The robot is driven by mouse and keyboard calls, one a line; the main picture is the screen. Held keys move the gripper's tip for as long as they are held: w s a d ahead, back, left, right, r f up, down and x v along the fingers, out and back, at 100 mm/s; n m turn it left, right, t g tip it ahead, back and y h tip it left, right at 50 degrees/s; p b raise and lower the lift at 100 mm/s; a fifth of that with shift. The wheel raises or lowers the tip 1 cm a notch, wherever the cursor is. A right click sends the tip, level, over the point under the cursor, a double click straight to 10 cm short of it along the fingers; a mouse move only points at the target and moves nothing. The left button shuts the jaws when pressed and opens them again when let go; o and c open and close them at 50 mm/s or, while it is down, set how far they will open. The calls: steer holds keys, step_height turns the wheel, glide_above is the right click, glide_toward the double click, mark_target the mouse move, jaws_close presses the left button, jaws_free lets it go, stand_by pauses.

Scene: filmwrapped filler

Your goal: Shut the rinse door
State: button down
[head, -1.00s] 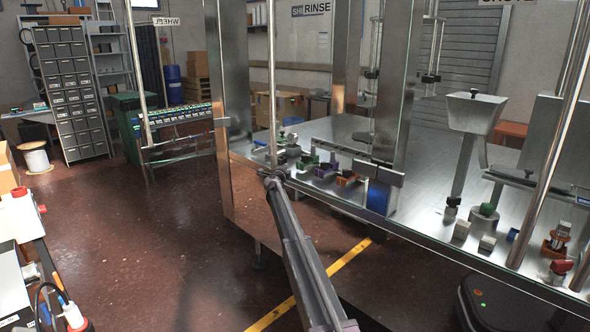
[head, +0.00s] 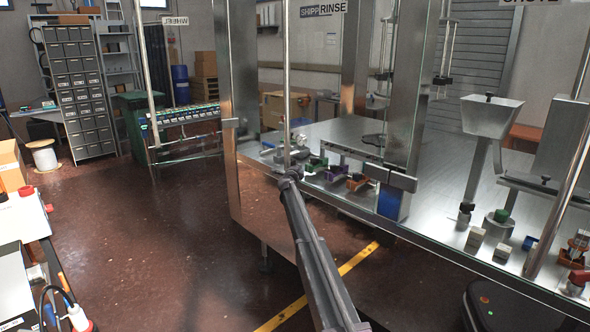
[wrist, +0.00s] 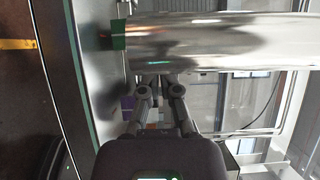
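My gripper (head: 290,180) is at the tube's lower part, with my arm reaching up from below. In the wrist view the shiny tube (wrist: 220,42) crosses right before my gripper (wrist: 156,82).
A steel table (head: 450,190) carries several small coloured parts and a hopper (head: 490,115). A green-framed conveyor (head: 185,120) and a drawer cabinet (head: 80,90) stand at the back left. The red-brown floor (head: 140,220) at left is mostly clear. A dark low device (head: 510,305) sits lower right.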

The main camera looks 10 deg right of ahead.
steer(key=shift+d, duration=0.65)
steer(key=a+v, duration=0.1)
steer(key=v, duration=1.1)
steer(key=shift+s+a, duration=0.1)
steer(key=shift+a, duration=0.05)
